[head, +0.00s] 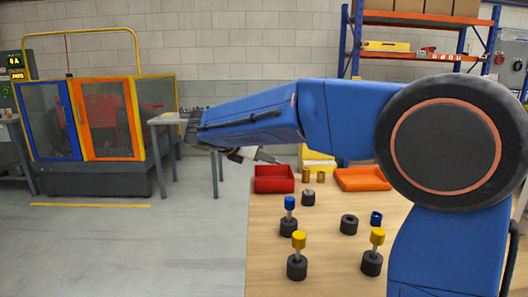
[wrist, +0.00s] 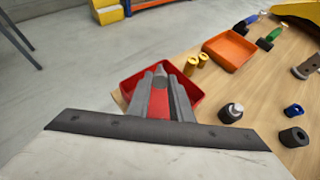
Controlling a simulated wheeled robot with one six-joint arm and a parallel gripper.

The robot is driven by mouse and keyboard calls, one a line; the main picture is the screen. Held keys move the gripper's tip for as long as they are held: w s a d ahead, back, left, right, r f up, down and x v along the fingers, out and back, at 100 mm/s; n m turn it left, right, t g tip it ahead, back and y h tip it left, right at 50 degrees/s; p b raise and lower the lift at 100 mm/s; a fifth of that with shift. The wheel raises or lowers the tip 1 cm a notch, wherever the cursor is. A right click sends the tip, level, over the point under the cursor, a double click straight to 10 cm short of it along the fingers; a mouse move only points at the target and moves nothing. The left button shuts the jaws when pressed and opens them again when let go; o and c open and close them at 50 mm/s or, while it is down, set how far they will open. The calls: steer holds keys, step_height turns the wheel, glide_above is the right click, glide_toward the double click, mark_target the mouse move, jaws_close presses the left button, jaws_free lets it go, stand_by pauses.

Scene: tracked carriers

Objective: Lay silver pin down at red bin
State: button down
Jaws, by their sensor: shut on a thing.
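The red bin (head: 273,187) stands at the far left corner of the wooden table; in the wrist view its rim (wrist: 124,90) shows around my fingers. My gripper (head: 262,156) is above the bin in the head view, and its two grey fingers (wrist: 160,88) point over the bin in the wrist view. It is shut on a small grey piece, seemingly the silver pin (wrist: 160,71), whose tip shows between the fingertips. Most of the pin is hidden by the fingers. The pin's height above the bin floor is hard to tell.
An orange bin (head: 362,183) and two brass cylinders (wrist: 203,61) stand right of the red bin. Black holders with a blue-topped pin (head: 290,204) and yellow-topped pins (head: 298,240) stand nearer, beside a black ring (head: 349,224). Open floor lies left of the table.

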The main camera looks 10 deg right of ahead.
steer(key=shift+f, duration=2.35)
steer(key=c, duration=1.5)
jaws_free()
steer(key=shift+s+a, duration=0.1)
steer(key=v, duration=1.7)
